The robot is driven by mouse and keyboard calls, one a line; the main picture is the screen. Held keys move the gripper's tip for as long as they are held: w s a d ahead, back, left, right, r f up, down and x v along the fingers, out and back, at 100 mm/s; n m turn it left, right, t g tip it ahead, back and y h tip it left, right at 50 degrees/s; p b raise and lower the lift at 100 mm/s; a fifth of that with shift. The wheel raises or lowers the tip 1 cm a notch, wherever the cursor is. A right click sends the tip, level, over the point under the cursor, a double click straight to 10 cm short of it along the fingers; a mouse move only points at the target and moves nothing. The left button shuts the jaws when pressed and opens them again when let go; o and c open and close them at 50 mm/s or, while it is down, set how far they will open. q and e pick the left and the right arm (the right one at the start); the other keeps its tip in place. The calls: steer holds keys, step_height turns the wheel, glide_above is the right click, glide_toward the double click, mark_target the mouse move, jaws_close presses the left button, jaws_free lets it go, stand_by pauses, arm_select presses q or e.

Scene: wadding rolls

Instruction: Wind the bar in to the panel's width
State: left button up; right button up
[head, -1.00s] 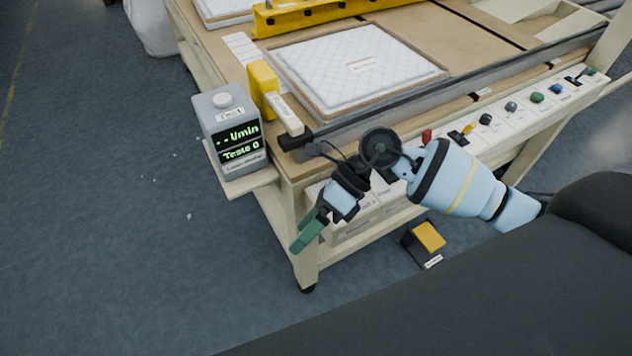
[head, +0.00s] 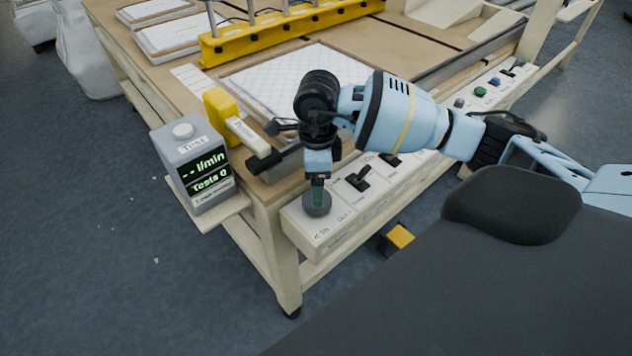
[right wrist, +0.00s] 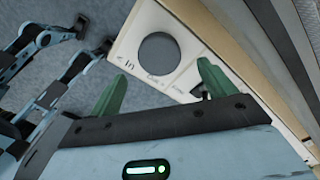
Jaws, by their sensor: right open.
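The white quilted panel (head: 262,84) lies on the table behind my right arm, which hides part of it. A yellow bar (head: 225,50) spans the table beyond it. A round grey knob (head: 316,206) sits on the front control box, beside "In" and "Out" marks; it also shows in the right wrist view (right wrist: 159,55). My right gripper (head: 318,188) points down over the knob. In the right wrist view its green fingers (right wrist: 163,76) are apart, with the knob between and beyond their tips. Whether they touch it I cannot tell. My left gripper is not seen.
A grey tester (head: 195,168) reading "Tests 0" stands on a side shelf. A yellow block with a white label (head: 221,114) is at the table corner. Black levers (head: 359,179) sit right of the knob. A yellow-topped pedal (head: 400,236) is on the floor.

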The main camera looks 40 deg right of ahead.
steer(key=shift+f, duration=2.8)
steer(key=shift+c, duration=0.2)
steer(key=c, duration=0.9)
